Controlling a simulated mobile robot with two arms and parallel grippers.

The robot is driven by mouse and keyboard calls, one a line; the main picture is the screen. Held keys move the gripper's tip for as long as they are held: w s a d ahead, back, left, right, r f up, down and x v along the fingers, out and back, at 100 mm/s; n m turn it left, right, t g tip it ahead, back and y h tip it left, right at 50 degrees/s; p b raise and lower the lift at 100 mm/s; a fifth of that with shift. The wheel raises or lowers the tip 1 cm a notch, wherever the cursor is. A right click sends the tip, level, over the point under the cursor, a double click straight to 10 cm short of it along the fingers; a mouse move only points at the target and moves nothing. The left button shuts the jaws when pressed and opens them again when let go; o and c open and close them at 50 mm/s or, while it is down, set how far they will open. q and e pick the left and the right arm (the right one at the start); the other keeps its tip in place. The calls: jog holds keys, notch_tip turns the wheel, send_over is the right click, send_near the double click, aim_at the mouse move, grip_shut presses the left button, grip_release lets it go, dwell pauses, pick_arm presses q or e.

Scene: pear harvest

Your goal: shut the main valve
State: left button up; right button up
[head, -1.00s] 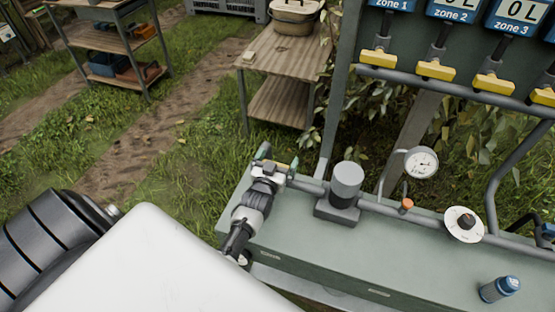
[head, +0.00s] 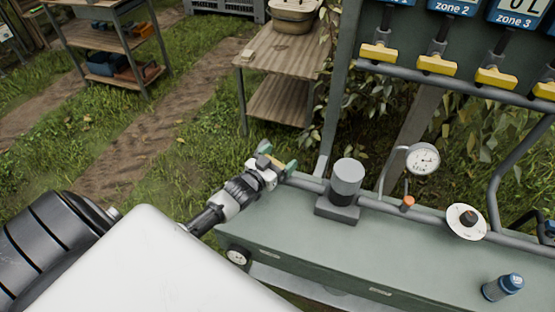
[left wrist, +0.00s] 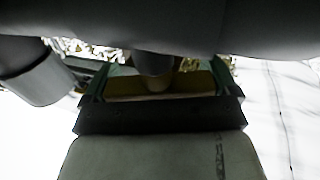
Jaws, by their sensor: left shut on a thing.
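The main valve is at the left end of the grey pipe (head: 310,184) over the green bench. Its yellow handle (head: 277,161) is mostly hidden by my left gripper (head: 278,160) in the head view. The gripper's green-tipped fingers are shut on it, one on each side. In the left wrist view a yellow strip of the handle (left wrist: 195,82) shows between the two fingers, with a dark round stem in front of it. How far the handle is turned is hard to tell. My right gripper is not in view.
Right of the valve on the bench (head: 290,235) stand a grey cylinder (head: 347,180), a pressure gauge (head: 423,158) and a white dial (head: 467,221). A blue canister (head: 503,287) lies in front. Yellow zone valves (head: 437,65) hang above. A wooden table (head: 275,48) stands behind.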

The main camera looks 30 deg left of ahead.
pick_arm(q)
jog(key=m+h, duration=0.1)
jog(key=m+h+b, duration=0.1)
jog(key=h, duration=0.1)
jog(key=shift+f+g, duration=0.25)
jog(key=shift+g, duration=0.05)
jog(key=m+g+h+b, duration=0.2)
jog(key=m+h+b, duration=0.1)
jog(key=m+g+h+b, duration=0.3)
jog(key=h, duration=0.1)
jog(key=d+m+g+h+b, duration=0.1)
jog(key=m+g+h+b, duration=0.2)
jog(key=b, duration=0.1)
jog(key=shift+s+d+h, duration=0.1)
jog(key=shift+s+h, duration=0.2)
jog(key=shift+s, duration=0.1)
jog(key=shift+s+d+r+m+g+h+b, duration=0.15)
jog(key=shift+m+g+h+b, duration=0.45)
jog(key=shift+g, duration=0.7)
jog(key=shift+s+r+m+g+h+b, duration=0.1)
jog(key=shift+m+g+h+b, duration=0.2)
jog(key=shift+m+g+b, duration=0.8)
jog(key=shift+p, duration=0.3)
jog(key=shift+r, duration=0.1)
jog(key=o, duration=0.6)
jog(key=shift+o, duration=0.2)
jog(key=b+v, duration=0.2)
jog(key=v, duration=0.8)
jog(key=shift+a, duration=0.4)
